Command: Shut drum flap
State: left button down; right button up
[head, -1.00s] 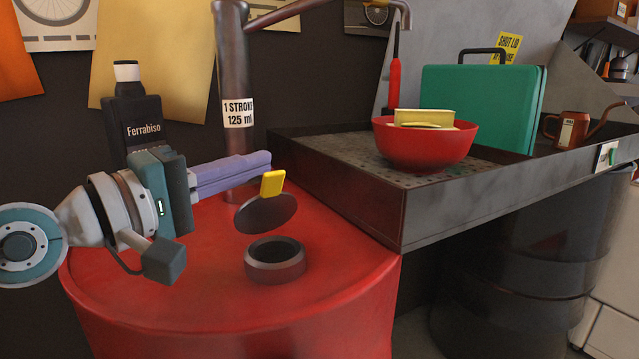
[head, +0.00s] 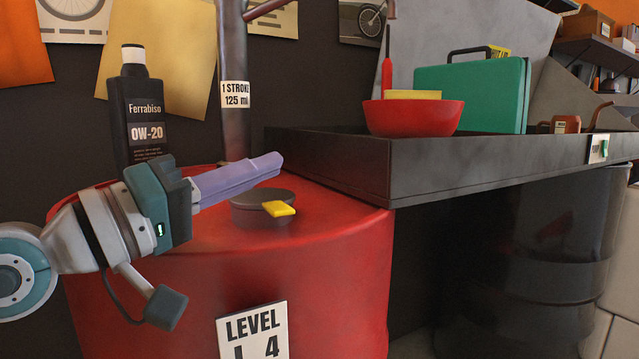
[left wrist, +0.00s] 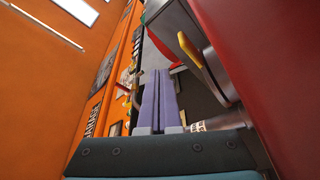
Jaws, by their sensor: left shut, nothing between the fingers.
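The red drum (head: 340,235) stands in front of me. On its top is a short dark round neck (head: 250,214), with the dark drum flap (head: 262,195) lying over it. The flap looks flat on the rim, and its yellow tab (head: 279,209) points toward me. In the left wrist view the flap's yellow tab (left wrist: 190,49) shows beside the red drum (left wrist: 270,60). My left gripper (head: 278,163) is shut and empty, its purple fingers just above and behind the flap, seemingly apart from it. My right gripper is not in view.
A dark metal tray (head: 450,165) to the right holds a red bowl (head: 412,118) and a green case (head: 470,90). A level sign (head: 252,330) is on the drum's front.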

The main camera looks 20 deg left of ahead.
pick_arm(q)
jog(key=shift+s+d+f, duration=0.1)
jog(key=shift+d+f, duration=0.05)
jog(key=shift+f, duration=0.2)
dwell(0.5)
